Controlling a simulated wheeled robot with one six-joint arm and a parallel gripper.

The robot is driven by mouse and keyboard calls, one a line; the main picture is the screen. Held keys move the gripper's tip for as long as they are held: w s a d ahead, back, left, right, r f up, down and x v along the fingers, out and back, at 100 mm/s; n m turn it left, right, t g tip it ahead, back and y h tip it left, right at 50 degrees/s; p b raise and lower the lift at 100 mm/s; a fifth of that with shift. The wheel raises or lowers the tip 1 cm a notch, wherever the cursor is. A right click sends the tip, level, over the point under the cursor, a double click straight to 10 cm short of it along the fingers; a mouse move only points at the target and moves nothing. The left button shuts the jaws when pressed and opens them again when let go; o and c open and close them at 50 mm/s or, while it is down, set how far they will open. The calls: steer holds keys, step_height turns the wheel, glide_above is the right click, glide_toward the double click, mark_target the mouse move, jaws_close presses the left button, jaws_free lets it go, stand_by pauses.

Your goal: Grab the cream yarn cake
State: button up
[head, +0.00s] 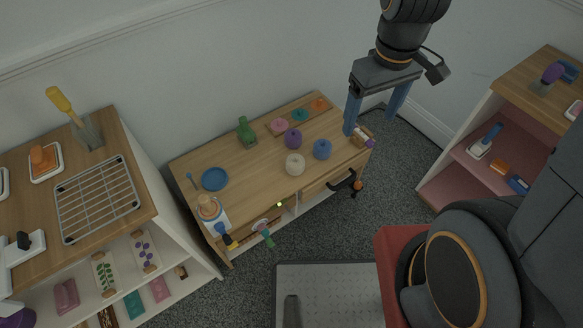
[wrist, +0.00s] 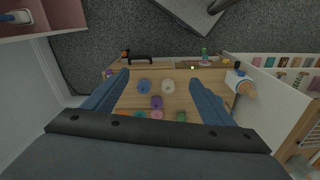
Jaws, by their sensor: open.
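The cream yarn cake (head: 295,164) is a pale round ball on the wooden tabletop, near its front edge in the head view. In the wrist view the cream yarn cake (wrist: 168,87) lies between and beyond my fingers, right of the blue one. My gripper (head: 370,118) is open and empty, with two blue fingers pointing down above the table's right end. In the wrist view my gripper (wrist: 158,90) has its fingers spread wide. A blue yarn cake (head: 322,149) and a purple yarn cake (head: 293,138) sit close to the cream one, apart from my fingers.
The wooden table (head: 240,178) also holds a green bottle-like item (head: 246,132), a blue plate (head: 215,179), and pink and teal items behind the yarn cakes. Shelves stand left and right. A wire rack (head: 97,199) lies on the left shelf top.

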steer(key=w+a+f+n+b, duration=0.45)
steer(key=f+n+b, duration=0.2)
steer(key=f, duration=0.25)
steer(key=w+a+f+n+b, duration=0.3)
steer(key=w+f+n+b, duration=0.35)
steer(key=f, duration=0.35)
steer(key=n+b, duration=1)
steer(key=b, duration=0.2)
glide_above(295, 160)
steer(key=shift+g, duration=0.3)
step_height(295, 160, down, 16)
steer(key=shift+f, duration=0.2)
steer(key=shift+f+b, duration=1.15)
steer(key=shift+f, duration=2.7)
steer(key=c, duration=1.2)
